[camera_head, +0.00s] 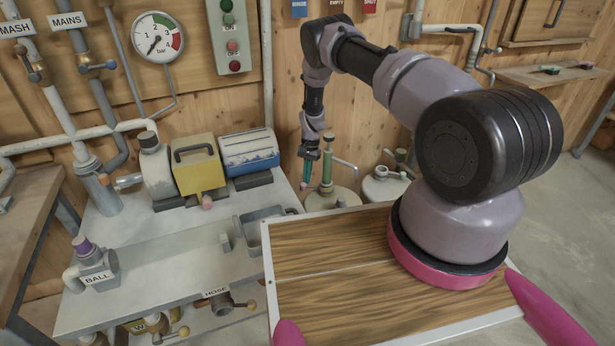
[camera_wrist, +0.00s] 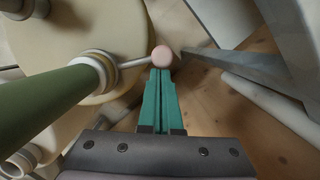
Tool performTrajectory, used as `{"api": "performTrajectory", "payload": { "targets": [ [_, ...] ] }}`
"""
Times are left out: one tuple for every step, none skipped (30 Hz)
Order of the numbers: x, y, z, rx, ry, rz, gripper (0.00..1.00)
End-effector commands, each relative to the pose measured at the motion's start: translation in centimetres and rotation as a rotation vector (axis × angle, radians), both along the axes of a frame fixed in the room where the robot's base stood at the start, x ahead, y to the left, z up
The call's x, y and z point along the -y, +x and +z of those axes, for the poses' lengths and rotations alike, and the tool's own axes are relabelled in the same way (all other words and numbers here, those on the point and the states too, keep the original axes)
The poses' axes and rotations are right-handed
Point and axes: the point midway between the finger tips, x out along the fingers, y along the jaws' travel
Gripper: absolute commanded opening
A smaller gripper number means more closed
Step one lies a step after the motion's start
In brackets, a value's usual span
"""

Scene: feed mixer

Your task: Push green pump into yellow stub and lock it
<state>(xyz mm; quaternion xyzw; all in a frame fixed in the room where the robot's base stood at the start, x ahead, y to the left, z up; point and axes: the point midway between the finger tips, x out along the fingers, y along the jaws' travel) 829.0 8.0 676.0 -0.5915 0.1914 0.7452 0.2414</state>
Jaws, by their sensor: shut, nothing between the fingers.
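A green upright cylinder (camera_head: 327,170), likely the green pump, stands on a round cream base (camera_head: 346,197) behind the wooden-topped table. In the wrist view the green cylinder (camera_wrist: 45,105) runs along the left, with a white collar and a thin rod ending in a pink ball (camera_wrist: 162,56). My gripper (camera_head: 305,182) points down just left of the cylinder. Its teal fingers are shut and empty in the wrist view (camera_wrist: 160,75), with tips right by the pink ball; I cannot tell whether they touch. I cannot make out which part is the yellow stub.
A yellow housing (camera_head: 197,165) and a blue motor (camera_head: 250,152) stand on the grey bench at left. Grey metal tray (camera_head: 262,220) lies near the gripper. A cream vessel (camera_head: 385,186) stands right of the green cylinder. Pipes and a gauge (camera_head: 158,37) line the wall.

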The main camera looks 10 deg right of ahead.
Motion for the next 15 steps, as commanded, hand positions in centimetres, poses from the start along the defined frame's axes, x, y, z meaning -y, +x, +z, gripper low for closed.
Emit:
{"api": "performTrajectory", "payload": {
  "targets": [
    [-0.2,-0.2,0.0,-0.002,0.001,0.023,0.00],
    [-0.3,-0.4,0.0,-0.001,0.001,0.041,0.00],
    [-0.4,-0.6,0.0,-0.002,0.001,0.069,0.00],
    [-0.6,-0.7,0.0,-0.002,0.002,0.089,0.00],
    [-0.7,-0.9,0.0,-0.002,0.002,0.114,0.00],
    [-0.8,-1.2,0.0,-0.004,0.001,0.149,0.00],
    [-0.9,-1.4,0.0,-0.003,0.001,0.177,0.00],
    [-1.0,-1.6,0.0,-0.003,0.001,0.207,0.00],
    [-1.2,-1.9,0.0,-0.003,0.001,0.244,0.00],
    [-1.2,-2.1,0.0,-0.003,0.001,0.274,0.00],
    [-1.3,-2.4,0.0,-0.003,0.001,0.302,0.00],
    [-1.4,-2.7,0.0,-0.003,0.001,0.341,0.00],
    [-1.5,-2.9,0.0,-0.003,0.001,0.368,0.00],
    [-1.5,-3.1,0.0,-0.003,0.001,0.399,0.00],
    [-1.6,-3.4,0.0,-0.002,0.002,0.435,0.00]
  ]
}}
